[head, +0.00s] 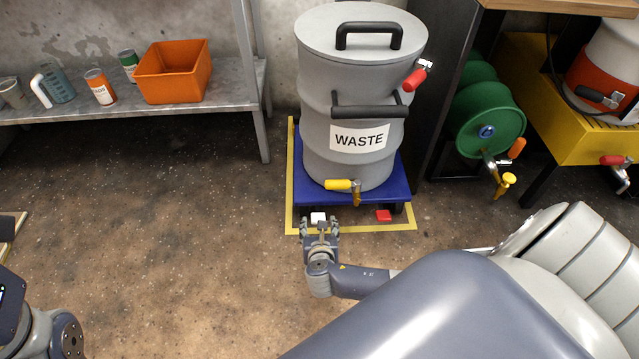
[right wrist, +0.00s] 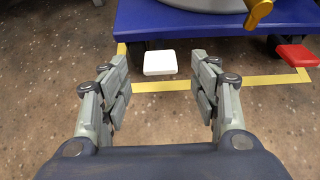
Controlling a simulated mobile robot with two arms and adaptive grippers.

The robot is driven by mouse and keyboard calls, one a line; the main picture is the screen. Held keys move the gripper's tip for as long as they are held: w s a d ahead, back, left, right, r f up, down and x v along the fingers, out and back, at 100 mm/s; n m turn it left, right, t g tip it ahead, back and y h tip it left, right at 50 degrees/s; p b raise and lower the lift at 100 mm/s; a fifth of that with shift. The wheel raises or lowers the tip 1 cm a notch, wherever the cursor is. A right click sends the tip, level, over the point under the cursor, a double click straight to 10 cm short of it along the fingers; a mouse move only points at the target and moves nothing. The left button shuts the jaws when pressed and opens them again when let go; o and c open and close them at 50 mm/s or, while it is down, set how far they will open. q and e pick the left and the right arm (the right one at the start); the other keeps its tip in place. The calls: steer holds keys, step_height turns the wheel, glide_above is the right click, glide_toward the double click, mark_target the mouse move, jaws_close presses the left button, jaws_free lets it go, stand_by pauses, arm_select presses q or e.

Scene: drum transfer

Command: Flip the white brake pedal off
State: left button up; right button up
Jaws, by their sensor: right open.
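The white brake pedal (head: 318,217) sticks out low at the front left of a blue dolly (head: 352,198) that carries the waste drum (head: 350,110). My right gripper (head: 320,226) is open just in front of the pedal. In the right wrist view the white pedal (right wrist: 160,63) lies straight ahead, between and slightly beyond the open fingertips (right wrist: 160,80), and no contact shows. A red pedal (head: 384,215) is at the dolly's front right; it also shows in the right wrist view (right wrist: 297,55). My left gripper is not visible; only part of the left arm shows at the lower left.
A yellow floor outline (head: 292,160) surrounds the dolly. A yellow-handled tap (head: 341,185) hangs at the drum's base, above the pedals. A shelf (head: 230,85) with an orange bin (head: 173,72) is at left. Open floor lies left.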

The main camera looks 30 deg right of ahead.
steer(key=shift+v, duration=2.5)
